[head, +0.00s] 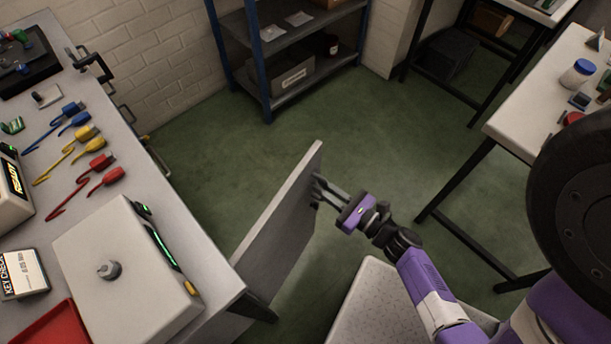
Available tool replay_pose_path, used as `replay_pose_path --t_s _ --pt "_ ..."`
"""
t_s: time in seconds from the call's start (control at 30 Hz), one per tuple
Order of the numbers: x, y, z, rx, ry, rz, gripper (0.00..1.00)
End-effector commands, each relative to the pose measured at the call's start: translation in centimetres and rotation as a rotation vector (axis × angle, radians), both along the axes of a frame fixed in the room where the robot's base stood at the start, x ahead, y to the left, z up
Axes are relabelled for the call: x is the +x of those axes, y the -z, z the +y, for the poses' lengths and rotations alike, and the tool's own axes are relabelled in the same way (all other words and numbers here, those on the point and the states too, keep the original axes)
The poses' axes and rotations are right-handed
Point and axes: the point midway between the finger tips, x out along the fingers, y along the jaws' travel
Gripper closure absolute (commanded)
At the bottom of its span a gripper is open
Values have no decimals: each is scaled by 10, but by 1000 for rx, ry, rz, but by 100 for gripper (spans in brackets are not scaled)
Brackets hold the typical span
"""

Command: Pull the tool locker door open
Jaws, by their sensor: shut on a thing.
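The tool locker door (283,222) is a grey panel standing swung out from the front of the workbench on the left, over the green floor. My gripper (322,191) reaches it from the right and is shut on the handle at the door's outer face, near its far edge. The handle is mostly hidden between the fingers. The locker's inside is hidden below the bench top.
The workbench (135,180) holds coloured hooked tools, a grey box (125,270) and a red tray (50,325). A blue-framed shelf (290,60) stands at the back. A white table (545,95) is at right. Green floor (370,130) between is clear.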

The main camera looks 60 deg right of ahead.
Motion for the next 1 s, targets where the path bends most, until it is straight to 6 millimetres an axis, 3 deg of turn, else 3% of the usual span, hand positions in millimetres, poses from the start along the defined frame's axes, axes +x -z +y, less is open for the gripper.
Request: replay_pose_path --t_s 0.3,0.77,0.8,0.83,1.0 --pt "-27 -1 5 -1 -4 -1 100" --pt "-30 -1 6 -1 -6 -2 100" --pt "-30 -1 6 -1 -6 -2 84" --pt "-30 -1 6 -1 -6 -2 80" --pt "-30 0 6 -1 -6 -2 80"
